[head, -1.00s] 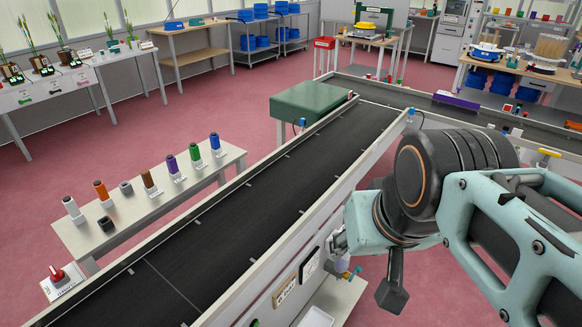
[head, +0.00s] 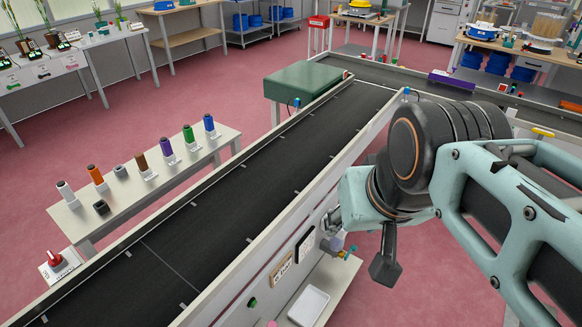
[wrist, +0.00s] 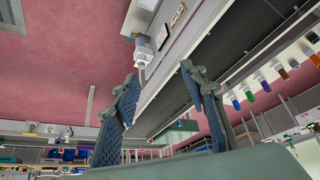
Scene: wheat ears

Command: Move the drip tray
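A shallow white tray (head: 309,305), which looks like the drip tray, lies on a pale low shelf beside the near side of the conveyor in the head view, at the bottom edge. A small dispenser-like fitting with coloured parts (head: 340,243) sticks out from the conveyor side above it, and it also shows in the wrist view (wrist: 143,50). My gripper (wrist: 160,73) is open and empty in the wrist view, its two blue-padded fingers apart. In the head view my arm hides most of the gripper. I cannot make out the tray in the wrist view.
The long black conveyor (head: 245,190) runs diagonally beside my arm, with labels and a green button on its side. A side table (head: 120,195) holds several coloured cylinders. A red switch (head: 55,258) stands at the left. Pink floor is open beyond.

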